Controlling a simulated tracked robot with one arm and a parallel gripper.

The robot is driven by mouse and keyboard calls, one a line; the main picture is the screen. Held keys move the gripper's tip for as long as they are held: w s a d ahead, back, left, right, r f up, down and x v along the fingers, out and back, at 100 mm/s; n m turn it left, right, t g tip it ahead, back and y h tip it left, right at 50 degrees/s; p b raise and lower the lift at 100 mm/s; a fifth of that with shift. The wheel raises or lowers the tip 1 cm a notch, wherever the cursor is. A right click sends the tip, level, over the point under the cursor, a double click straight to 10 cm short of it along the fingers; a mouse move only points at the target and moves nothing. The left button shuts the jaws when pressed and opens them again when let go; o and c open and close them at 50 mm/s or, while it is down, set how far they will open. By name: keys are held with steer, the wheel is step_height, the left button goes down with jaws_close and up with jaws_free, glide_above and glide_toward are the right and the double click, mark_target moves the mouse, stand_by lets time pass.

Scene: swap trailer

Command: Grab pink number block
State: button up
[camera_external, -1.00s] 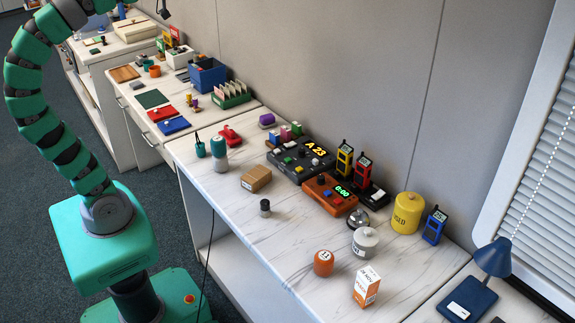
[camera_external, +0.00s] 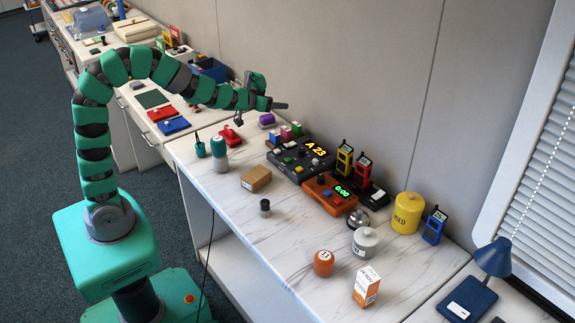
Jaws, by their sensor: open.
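The pink number block (camera_external: 286,132) is small and stands at the back of the near white table, in a short row between a white-topped block (camera_external: 275,138) and a teal block (camera_external: 296,129). Its number is too small to read. My gripper (camera_external: 272,92) is open and empty, in the air up and to the left of the block in the picture. Its dark fingers point right, toward the wall, and are apart from the block.
A dark console reading "A 23" (camera_external: 303,158) lies just in front of the blocks. A purple object (camera_external: 267,120) and a red stapler-like object (camera_external: 231,136) are to their left. The grey wall (camera_external: 330,60) rises close behind. The table's front middle (camera_external: 225,190) is mostly clear.

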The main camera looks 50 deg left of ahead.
steer(key=g+y, duration=0.1)
steer(key=y, duration=0.1)
glide_toward(285, 129)
steer(key=b+x, duration=0.1)
steer(key=x, duration=0.1)
steer(key=b+x, duration=0.1)
steer(key=x, duration=0.2)
steer(key=shift+s+d+f, duration=0.1)
steer(key=shift+s+f, duration=0.1)
steer(key=shift+f, duration=0.15)
steer(key=shift+w+f+b, duration=0.15)
steer(key=shift+w+b, duration=0.25)
steer(key=shift+w, duration=0.2)
steer(key=b+x, duration=0.1)
steer(key=x, duration=0.3)
steer(key=shift+w, duration=0.3)
steer(key=c, duration=1)
